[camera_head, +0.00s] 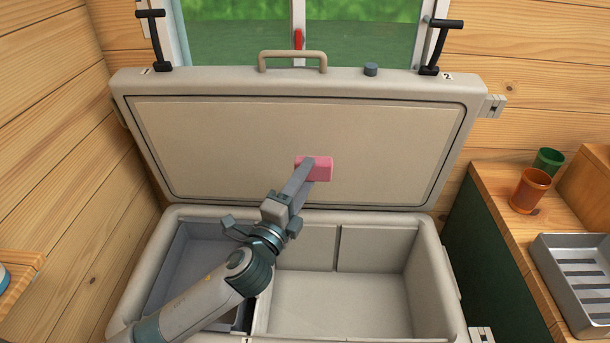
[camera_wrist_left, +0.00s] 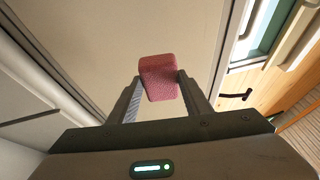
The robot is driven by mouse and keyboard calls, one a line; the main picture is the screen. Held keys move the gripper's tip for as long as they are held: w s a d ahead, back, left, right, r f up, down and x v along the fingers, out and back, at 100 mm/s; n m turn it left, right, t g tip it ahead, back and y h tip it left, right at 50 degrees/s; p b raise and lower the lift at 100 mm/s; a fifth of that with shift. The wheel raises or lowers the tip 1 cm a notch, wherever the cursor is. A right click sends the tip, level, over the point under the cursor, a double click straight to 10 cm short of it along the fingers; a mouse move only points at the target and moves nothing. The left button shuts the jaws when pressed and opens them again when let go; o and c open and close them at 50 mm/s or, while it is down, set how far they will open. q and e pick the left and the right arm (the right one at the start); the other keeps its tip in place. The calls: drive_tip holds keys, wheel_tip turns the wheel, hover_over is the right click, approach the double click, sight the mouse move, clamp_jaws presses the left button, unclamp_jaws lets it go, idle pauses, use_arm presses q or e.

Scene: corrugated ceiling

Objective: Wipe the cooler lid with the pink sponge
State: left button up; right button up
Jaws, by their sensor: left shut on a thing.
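The cooler lid (camera_head: 230,140) stands open, its beige inner panel facing me. My left gripper (camera_head: 310,172) is shut on the pink sponge (camera_head: 321,169), in front of the lower middle of the panel. In the left wrist view the sponge (camera_wrist_left: 158,78) sits between the two fingertips of the left gripper (camera_wrist_left: 163,88), with the lid panel (camera_wrist_left: 110,45) behind it. I cannot tell whether the sponge touches the panel. My right gripper is not in view.
The open cooler body (camera_head: 345,300) with empty-looking compartments lies below the lid. On the right, a wooden counter (camera_head: 490,205) holds an orange cup (camera_head: 530,190), a green cup (camera_head: 548,161) and a grey slatted tray (camera_head: 580,275). A window (camera_head: 240,35) is behind the lid.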

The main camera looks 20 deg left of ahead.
use_arm(q)
drive_tip(key=shift+s+d+f, duration=0.15)
drive_tip(key=shift+s+d, duration=0.1)
drive_tip(key=shift+s, duration=0.5)
drive_tip(key=shift+s+d+f, duration=0.1)
drive_tip(key=shift+s+d, duration=0.1)
drive_tip(key=shift+s, duration=0.5)
